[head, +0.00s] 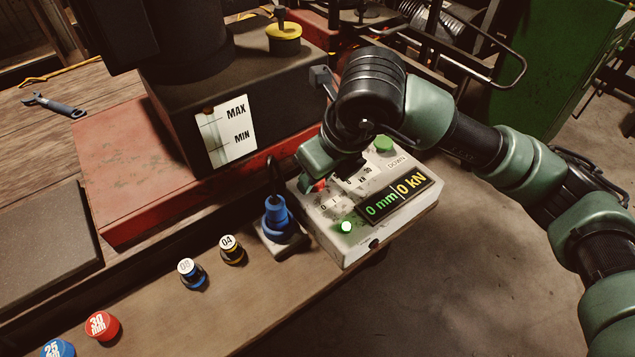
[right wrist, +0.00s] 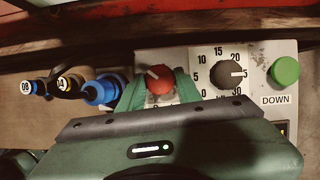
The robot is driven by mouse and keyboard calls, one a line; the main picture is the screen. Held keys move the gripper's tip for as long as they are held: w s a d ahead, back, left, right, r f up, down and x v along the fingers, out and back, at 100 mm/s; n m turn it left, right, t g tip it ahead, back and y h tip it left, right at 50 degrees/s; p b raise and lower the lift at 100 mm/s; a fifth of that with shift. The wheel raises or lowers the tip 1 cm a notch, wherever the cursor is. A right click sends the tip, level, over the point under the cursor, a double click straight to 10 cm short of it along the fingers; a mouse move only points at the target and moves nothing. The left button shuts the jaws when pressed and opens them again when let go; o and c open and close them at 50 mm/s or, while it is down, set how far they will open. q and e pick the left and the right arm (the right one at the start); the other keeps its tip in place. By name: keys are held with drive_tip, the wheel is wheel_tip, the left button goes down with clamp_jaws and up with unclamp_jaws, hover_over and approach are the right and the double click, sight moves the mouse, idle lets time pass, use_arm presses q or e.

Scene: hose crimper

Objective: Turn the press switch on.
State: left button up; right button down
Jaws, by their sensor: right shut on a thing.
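The press control box (head: 345,245) is a worn white box at the bench's front edge. Its red rotary switch (right wrist: 160,78) has a white pointer line tilted to the upper left in the right wrist view, with a 0 printed below it. A bit of the red switch (head: 320,186) shows in the head view under my gripper. My right gripper (right wrist: 161,90) is shut on the red switch, with one green finger at each side. In the head view this gripper (head: 318,165) covers much of the switch. My left gripper is not in view.
The box has a black dial (right wrist: 228,76), a green DOWN button (right wrist: 285,71), a lit green lamp (head: 346,227) and a lit display (head: 392,199) reading 0 mm and 0 kN. A blue connector (head: 276,214) stands beside the box. Small labelled caps lie left along the bench.

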drive_tip(key=shift+m+b, duration=0.4)
drive_tip(key=shift+m, duration=0.1)
drive_tip(key=c, duration=1)
unclamp_jaws()
drive_tip(key=v, duration=0.7)
drive_tip(key=shift+s+r+b, duration=0.25)
drive_tip(key=shift+r+b, duration=0.1)
drive_tip(key=shift+b, duration=0.1)
